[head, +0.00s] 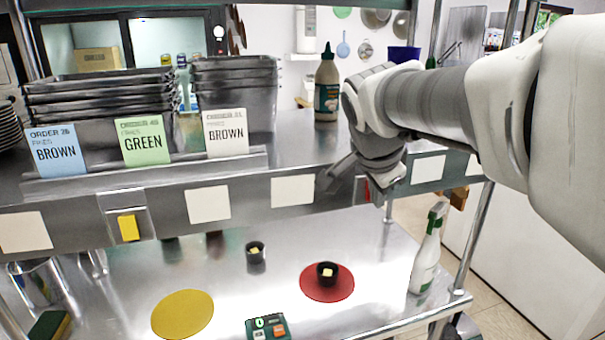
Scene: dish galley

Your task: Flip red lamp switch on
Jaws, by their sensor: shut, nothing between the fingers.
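The red switch (367,190) sits in a metal plate on the front edge of the steel shelf, at the right of centre in the head view. My gripper (381,199) is right at this switch and partly covers it. The gripper points downward and is shut and empty. I cannot tell whether its fingers touch the switch, nor which way the switch is set. A red round mat (327,290) lies on the counter below, with a small black cup (327,270) on it. No lamp can be made out.
A yellow switch (128,227) is on the same shelf edge at left. Stacked dark trays (235,90) and order cards (227,132) stand on the shelf. A spray bottle (427,255) and yellow mat (182,315) are on the counter.

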